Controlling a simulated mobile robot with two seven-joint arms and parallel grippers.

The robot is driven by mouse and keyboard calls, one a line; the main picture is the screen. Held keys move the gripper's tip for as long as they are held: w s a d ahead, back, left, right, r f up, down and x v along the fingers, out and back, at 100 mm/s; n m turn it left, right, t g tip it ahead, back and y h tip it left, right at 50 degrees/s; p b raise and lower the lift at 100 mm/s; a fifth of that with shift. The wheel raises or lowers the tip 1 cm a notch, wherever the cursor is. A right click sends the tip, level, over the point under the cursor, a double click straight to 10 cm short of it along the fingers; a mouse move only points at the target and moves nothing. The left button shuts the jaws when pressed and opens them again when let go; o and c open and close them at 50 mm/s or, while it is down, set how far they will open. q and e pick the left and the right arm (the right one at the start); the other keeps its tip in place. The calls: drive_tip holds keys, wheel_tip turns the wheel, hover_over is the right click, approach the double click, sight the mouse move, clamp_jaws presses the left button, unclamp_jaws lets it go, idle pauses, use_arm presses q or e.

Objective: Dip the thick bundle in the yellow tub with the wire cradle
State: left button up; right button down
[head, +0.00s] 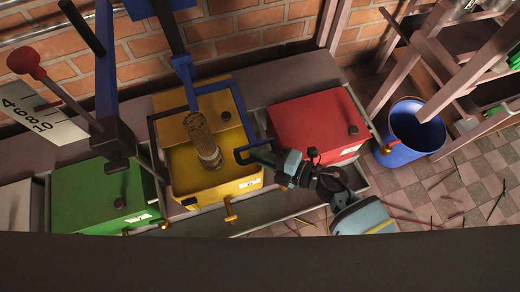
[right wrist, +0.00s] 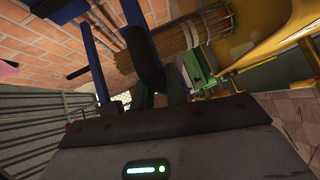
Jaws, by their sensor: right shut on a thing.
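The yellow tub (head: 184,178) stands open in the middle of the head view. The thick bundle (head: 197,133) of brown sticks shows over its opening, below a blue arm. It also shows in the right wrist view (right wrist: 195,33), with bands round it, beside the yellow tub (right wrist: 262,38). I cannot tell whether its lower end touches the contents. My right gripper (head: 256,156) is shut on that blue handle (head: 239,157). My left gripper is not in view.
A green tub (head: 85,195) with a lid is at the left and a red tub (head: 308,118) with a lid at the right. A blue bin (head: 405,130) stands near a wooden rack. A red-knobbed lever (head: 27,63) and number scale are at far left. Sticks litter the floor.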

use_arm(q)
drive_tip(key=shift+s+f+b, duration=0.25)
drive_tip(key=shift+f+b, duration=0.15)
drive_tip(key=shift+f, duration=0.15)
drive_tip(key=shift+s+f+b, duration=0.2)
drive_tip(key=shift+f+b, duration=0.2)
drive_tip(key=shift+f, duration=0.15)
use_arm(e)
wheel_tip(320, 180, down, 3)
drive_tip(key=shift+s+f, duration=0.1)
drive_tip(key=shift+f, duration=0.05)
drive_tip(key=shift+d, duration=0.1)
drive_tip(key=c, duration=1.4)
unclamp_jaws()
